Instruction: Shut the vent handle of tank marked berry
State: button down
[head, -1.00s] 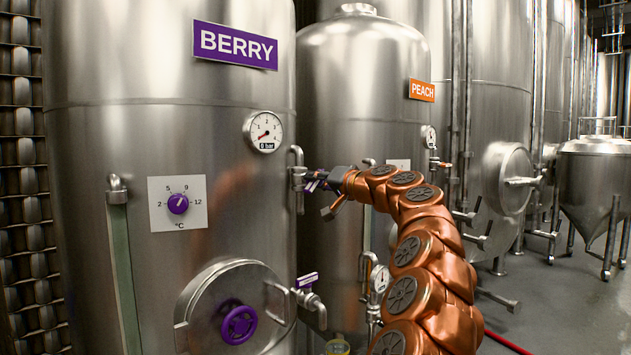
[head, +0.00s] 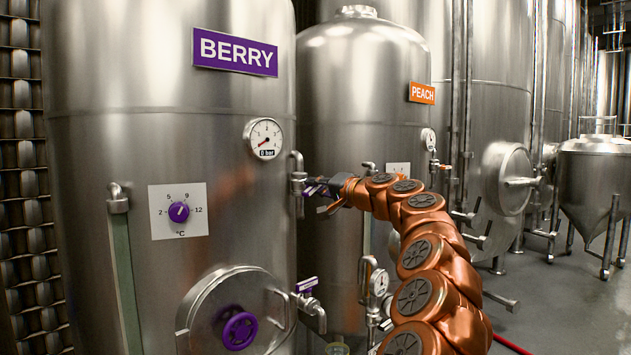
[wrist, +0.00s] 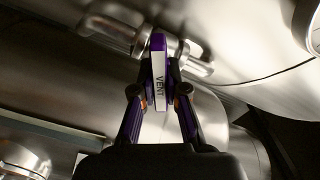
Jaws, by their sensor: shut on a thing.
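The berry tank (head: 105,140) stands at the left in the head view, with a purple BERRY sign (head: 235,51). Its vent valve (head: 297,180) sticks out from the tank's right side. In the wrist view the vent handle (wrist: 159,60) is a purple and white bar marked VENT, pointing along my gripper. My gripper (wrist: 160,82) is shut on this handle, one finger on each side. In the head view my gripper (head: 317,187) is at the valve, and its fingers hide most of the handle.
A gauge (head: 264,138) reading 0 bar and a temperature dial (head: 179,211) are on the berry tank. Below are a purple-handled valve (head: 308,285) and a round hatch (head: 208,300). The peach tank (head: 345,90) stands close behind my arm. Open floor (head: 565,290) lies at the right.

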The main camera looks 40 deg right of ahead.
jog(key=m+p, duration=0.3)
jog(key=m, duration=0.1)
jog(key=shift+r, duration=0.1)
jog(key=shift+f+m+p, duration=0.2)
jog(key=shift+m+p, duration=0.35)
jog(key=shift+m, duration=0.25)
jog(key=shift+f, duration=0.1)
jog(key=c, duration=1.2)
grip_release()
